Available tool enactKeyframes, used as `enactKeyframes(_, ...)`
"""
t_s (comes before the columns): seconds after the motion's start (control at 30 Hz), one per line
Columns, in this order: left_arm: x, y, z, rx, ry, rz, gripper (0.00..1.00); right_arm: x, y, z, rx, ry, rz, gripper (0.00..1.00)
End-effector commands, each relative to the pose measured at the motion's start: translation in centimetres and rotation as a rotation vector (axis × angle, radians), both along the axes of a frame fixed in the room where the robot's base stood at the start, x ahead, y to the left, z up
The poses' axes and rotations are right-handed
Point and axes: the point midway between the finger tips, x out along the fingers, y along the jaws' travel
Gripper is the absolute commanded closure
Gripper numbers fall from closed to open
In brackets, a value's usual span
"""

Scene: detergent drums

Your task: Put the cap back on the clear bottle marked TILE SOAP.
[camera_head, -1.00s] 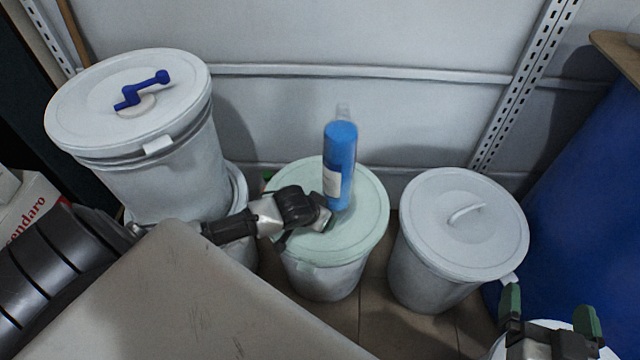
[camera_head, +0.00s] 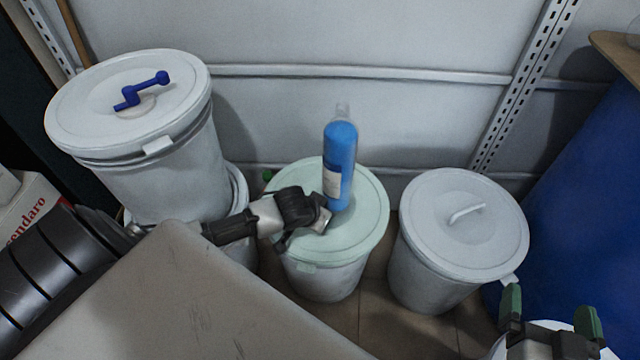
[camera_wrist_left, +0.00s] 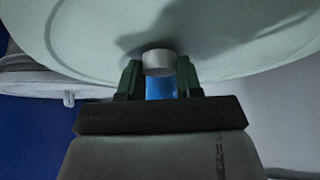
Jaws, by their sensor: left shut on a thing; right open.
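A clear bottle with blue contents (camera_head: 341,148) is upright over the pale green drum lid (camera_head: 368,222). It has a clear narrow top and a pale label too small to read. My left gripper (camera_head: 325,216) is at its lower part, shut on it. In the left wrist view, the left gripper's green-padded fingers (camera_wrist_left: 158,80) flank a blue part of the bottle (camera_wrist_left: 160,88) and a pale grey round end near the lid. I cannot tell whether that end touches the lid. My right gripper (camera_head: 550,315) is open and empty at the bottom right. I cannot make out a separate cap.
A stacked white drum with a blue crank-shaped object (camera_head: 140,92) on its lid stands left. A grey-white lidded drum (camera_head: 445,255) stands right of the green-lidded one. A large blue drum (camera_head: 590,200) is far right. The wall (camera_head: 400,110) rises close behind.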

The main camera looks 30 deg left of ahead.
Motion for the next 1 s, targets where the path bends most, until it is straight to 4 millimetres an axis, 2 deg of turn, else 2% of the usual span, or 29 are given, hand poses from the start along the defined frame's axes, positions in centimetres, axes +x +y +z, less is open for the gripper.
enactKeyframes(0.03,-0.4,0.2,-0.5,0.005,0.014,0.002,0.86,0.0,0.0,-0.1,0.000,0.000,0.000,0.00)
enactKeyframes(0.27,-0.4,0.2,-0.1,0.006,0.016,0.002,0.87,-0.1,-0.1,-0.6,-0.012,0.051,-0.002,0.00)
enactKeyframes(0.47,-0.2,0.1,1.4,0.004,0.010,0.001,0.87,-0.8,-0.7,-2.3,-0.048,0.192,-0.012,0.00)
enactKeyframes(0.77,-0.1,0.1,4.1,0.002,0.005,0.001,0.87,-3.3,-2.0,-5.5,-0.118,0.489,-0.032,0.00)
enactKeyframes(1.0,0.2,-2.9,5.8,-0.003,0.004,0.001,0.87,-6.1,-3.1,-7.6,-0.169,0.720,-0.047,0.00)
